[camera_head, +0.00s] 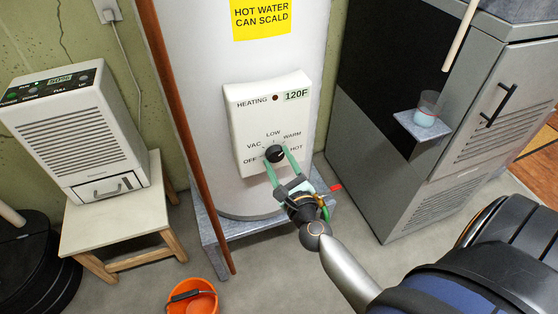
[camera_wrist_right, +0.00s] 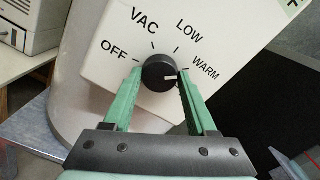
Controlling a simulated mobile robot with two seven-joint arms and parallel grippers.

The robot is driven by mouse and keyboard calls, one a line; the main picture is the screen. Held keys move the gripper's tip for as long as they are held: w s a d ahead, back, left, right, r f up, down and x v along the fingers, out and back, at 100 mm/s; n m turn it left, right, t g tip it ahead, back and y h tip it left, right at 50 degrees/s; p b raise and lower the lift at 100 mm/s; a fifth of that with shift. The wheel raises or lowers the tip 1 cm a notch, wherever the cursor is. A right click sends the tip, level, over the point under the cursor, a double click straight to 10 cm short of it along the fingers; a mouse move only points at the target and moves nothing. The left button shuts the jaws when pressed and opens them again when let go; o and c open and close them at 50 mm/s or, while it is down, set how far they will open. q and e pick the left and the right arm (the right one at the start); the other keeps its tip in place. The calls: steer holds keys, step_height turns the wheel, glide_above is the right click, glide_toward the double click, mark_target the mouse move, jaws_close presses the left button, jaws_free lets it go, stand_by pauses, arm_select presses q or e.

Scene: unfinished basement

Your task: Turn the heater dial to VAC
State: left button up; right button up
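The heater dial (camera_head: 274,153) is a round black knob on the white control panel (camera_head: 250,115) of the water heater. Its labels read OFF, VAC, LOW, WARM and HOT. In the right wrist view the dial (camera_wrist_right: 158,75) has a white mark pointing right, on the WARM and HOT side and away from VAC; HOT is hidden there. My right gripper (camera_head: 277,160) has its green fingers on either side of the dial. In the wrist view the fingers (camera_wrist_right: 160,82) are apart, with narrow gaps seeming to show beside the knob. My left gripper is out of view.
The heater tank stands on a grey plinth (camera_head: 235,230). A copper-coloured pipe (camera_head: 178,100) runs down to its left. A dehumidifier (camera_head: 75,135) sits on a small table (camera_head: 115,220). An orange bucket (camera_head: 192,296) is on the floor. A grey cabinet (camera_head: 440,170) stands at right, with a cup (camera_head: 427,108) on a ledge.

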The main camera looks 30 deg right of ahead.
steer(key=c, duration=0.8)
